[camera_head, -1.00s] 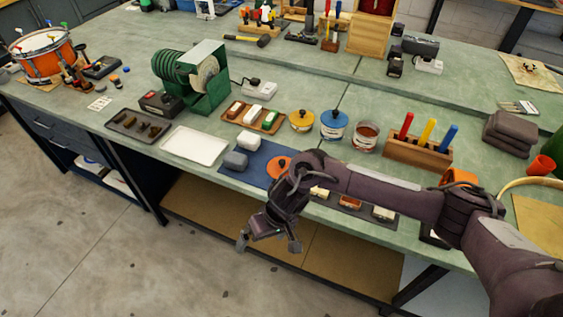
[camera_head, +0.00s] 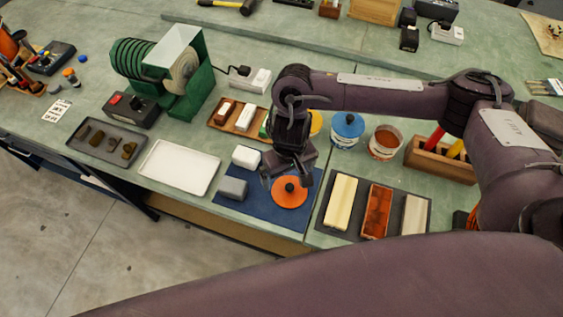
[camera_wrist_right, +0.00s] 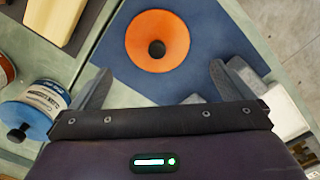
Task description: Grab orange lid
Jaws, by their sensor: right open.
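The orange lid (camera_head: 290,193) lies flat on the blue mat (camera_head: 252,205); it is a round disc with a dark knob in its middle. In the right wrist view the lid (camera_wrist_right: 157,40) sits whole and uncovered, ahead of the fingers and roughly between them. My right gripper (camera_head: 289,180) is open and empty, above the mat just behind the lid. Its two fingers (camera_wrist_right: 158,88) show spread apart in the right wrist view. My left gripper is not in view.
A grey block (camera_head: 233,189) and a white block (camera_head: 246,157) lie left of the lid. An open can (camera_head: 385,143) and a blue-lidded tin (camera_head: 347,130) stand behind right. A dark tray (camera_head: 333,222) of bars is to the right. A white tray (camera_head: 179,168) lies left.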

